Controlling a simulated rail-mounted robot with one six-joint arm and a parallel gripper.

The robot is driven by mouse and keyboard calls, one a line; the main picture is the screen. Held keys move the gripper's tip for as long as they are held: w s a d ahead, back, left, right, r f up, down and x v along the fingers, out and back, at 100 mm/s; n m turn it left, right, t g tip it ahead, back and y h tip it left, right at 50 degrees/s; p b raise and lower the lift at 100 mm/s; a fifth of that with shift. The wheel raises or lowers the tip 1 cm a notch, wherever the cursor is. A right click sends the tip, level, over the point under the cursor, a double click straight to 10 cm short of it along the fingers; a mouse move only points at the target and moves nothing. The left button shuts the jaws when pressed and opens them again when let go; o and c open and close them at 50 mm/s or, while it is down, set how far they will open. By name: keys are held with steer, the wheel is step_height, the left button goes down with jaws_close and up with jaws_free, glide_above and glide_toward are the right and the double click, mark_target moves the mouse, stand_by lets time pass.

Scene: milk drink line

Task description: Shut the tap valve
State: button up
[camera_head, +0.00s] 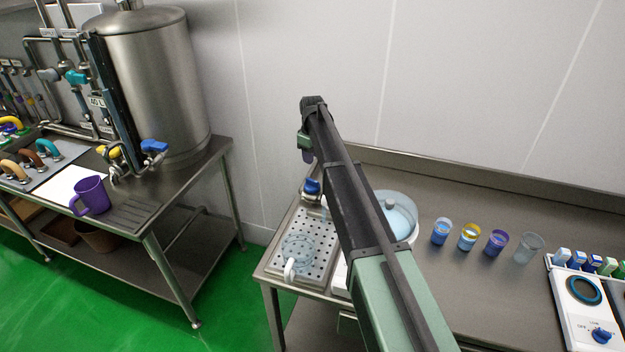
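A tap with a blue handle (312,187) stands at the back of the perforated drip tray (275,262), left of a white vessel with a pale blue lid (398,222). A clear jug (297,247) with a white handle sits on the tray, in front of the tap. Something pale blue shows just below the tap; I cannot tell if it is flowing liquid. My gripper (307,156) is at the far end of my arm, above the blue handle in the picture. Its fingers are small and partly hidden, so whether they are open, or touching anything, is unclear.
My arm crosses the right counter (480,205) and hides part of the vessel. Several cups, including a purple one (496,243), stand to the right. The left table (185,165) holds a steel tank (160,85) with blue- and yellow-handled taps and a purple mug (92,196).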

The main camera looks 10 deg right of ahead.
mark_target(312, 180)
step_height(312, 180, down, 11)
steer(key=b, duration=1.1)
steer(key=shift+f, duration=0.1)
jaws_close()
